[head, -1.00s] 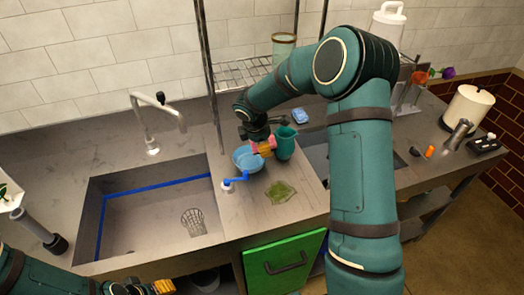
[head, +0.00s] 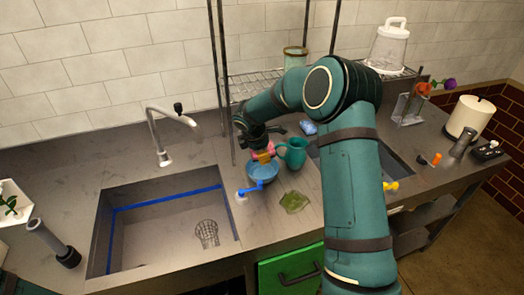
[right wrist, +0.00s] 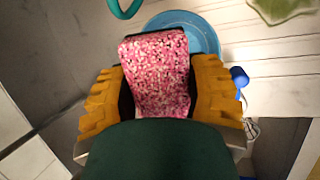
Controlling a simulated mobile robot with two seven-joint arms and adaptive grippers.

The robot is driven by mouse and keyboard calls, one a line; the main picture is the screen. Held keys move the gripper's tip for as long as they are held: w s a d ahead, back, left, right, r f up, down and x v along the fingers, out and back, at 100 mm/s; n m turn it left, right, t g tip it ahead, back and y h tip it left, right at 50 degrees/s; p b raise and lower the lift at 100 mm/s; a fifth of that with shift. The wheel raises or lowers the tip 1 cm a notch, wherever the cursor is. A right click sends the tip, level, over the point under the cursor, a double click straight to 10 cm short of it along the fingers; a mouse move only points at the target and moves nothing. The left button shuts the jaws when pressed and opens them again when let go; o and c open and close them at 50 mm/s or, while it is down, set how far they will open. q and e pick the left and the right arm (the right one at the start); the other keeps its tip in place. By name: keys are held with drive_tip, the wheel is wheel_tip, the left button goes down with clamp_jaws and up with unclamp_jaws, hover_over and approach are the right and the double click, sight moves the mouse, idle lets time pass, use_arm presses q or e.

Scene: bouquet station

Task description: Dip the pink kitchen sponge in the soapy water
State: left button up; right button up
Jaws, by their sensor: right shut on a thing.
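My right gripper (head: 262,153) is shut on the pink sponge (right wrist: 158,75), which sits between its two yellow fingers in the right wrist view. The blue bowl (head: 263,172) stands on the counter right of the sink. It also shows in the right wrist view (right wrist: 203,32), partly behind the sponge. In the head view the sponge is at the back part of the bowl, seen over its rim. I cannot tell whether it touches the liquid, and the bowl's contents are mostly hidden. My left gripper is out of view.
A teal pitcher (head: 294,153) stands close to the right of the bowl. A blue crank handle (head: 250,190) is in front of it, and a green cloth (head: 294,201) lies front right. A blue sponge (head: 309,128) lies behind. The sink (head: 165,235) is at left.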

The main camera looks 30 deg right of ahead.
drive_tip(key=shift+f+b, duration=0.5)
drive_tip(key=shift+f, duration=0.45)
drive_tip(key=shift+f+b, duration=2.3)
drive_tip(key=shift+f, duration=0.9)
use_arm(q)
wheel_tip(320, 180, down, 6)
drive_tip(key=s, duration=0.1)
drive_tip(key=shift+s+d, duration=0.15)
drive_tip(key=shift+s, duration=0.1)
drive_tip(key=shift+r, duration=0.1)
use_arm(e)
drive_tip(key=shift+r, duration=0.1)
use_arm(q)
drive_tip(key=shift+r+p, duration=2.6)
drive_tip(key=shift+p, duration=0.1)
use_arm(e)
drive_tip(key=shift+r, duration=3.6)
drive_tip(key=shift+r, duration=0.15)
wheel_tip(320, 180, up, 4)
drive_tip(key=p, duration=0.3)
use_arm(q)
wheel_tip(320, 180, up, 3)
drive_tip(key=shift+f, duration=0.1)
